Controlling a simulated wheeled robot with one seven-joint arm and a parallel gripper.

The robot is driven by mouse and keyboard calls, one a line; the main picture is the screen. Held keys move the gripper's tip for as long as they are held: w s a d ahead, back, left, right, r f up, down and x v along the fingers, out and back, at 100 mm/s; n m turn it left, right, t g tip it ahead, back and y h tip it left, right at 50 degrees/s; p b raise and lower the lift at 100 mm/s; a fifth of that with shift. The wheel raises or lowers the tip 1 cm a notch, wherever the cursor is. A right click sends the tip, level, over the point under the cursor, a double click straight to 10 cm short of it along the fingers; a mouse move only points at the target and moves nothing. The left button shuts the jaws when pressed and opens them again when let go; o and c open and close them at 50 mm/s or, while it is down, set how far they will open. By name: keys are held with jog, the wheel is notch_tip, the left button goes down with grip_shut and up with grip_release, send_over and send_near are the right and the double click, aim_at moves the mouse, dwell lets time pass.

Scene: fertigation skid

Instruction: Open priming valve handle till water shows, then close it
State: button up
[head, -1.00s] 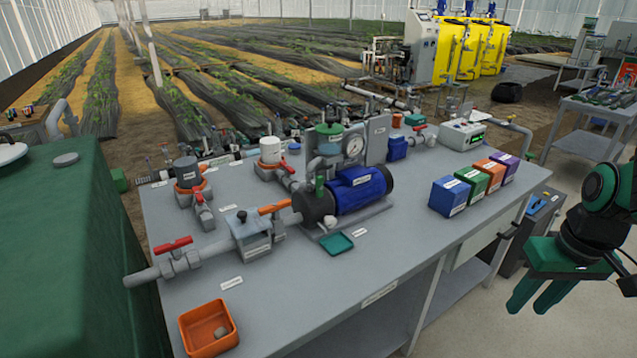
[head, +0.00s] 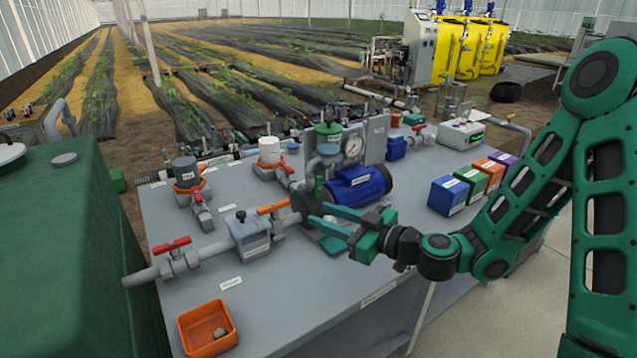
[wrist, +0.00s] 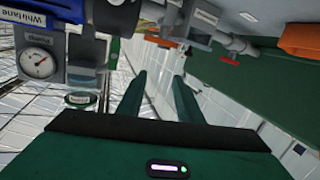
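My gripper (head: 316,212) is open and empty, reaching in from the right with its fingers in front of the pump's dark casing. In the wrist view its two fingers (wrist: 158,82) stand apart with nothing between them. The blue pump motor (head: 358,186) lies just behind the fingers. A small green handle (head: 319,187) stands on the pump. An orange lever (head: 272,208) lies along the suction pipe left of the fingertips. A red lever (head: 172,245) sits farther left on that pipe. The labels are too small to tell which is the priming valve handle. I see no water.
An orange tray (head: 208,330) with a grey piece sits at the front left. A pressure gauge (head: 353,146) and clear sight vessel (head: 328,143) stand behind the pump. Several coloured boxes (head: 447,195) stand at right. The front of the grey bench (head: 300,300) is clear.

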aim_at(321, 182)
jog(key=w+d+r+m+t+h, duration=0.1)
jog(key=w+d+m+t+h, duration=0.2)
jog(key=w+m+t, duration=0.15)
jog(key=shift+m, duration=0.25)
jog(key=shift+w+d+x, duration=0.1)
jog(key=shift+d+x, duration=0.1)
jog(key=shift+x, duration=1.65)
jog(key=shift+w+d+x, duration=0.15)
jog(key=shift+x, duration=1.7)
jog(key=shift+w+d+x, duration=0.1)
jog(key=shift+d+x, duration=0.1)
jog(key=shift+x, duration=1.65)
jog(key=shift+f, duration=0.1)
jog(key=shift+c, duration=0.4)
grip_shut()
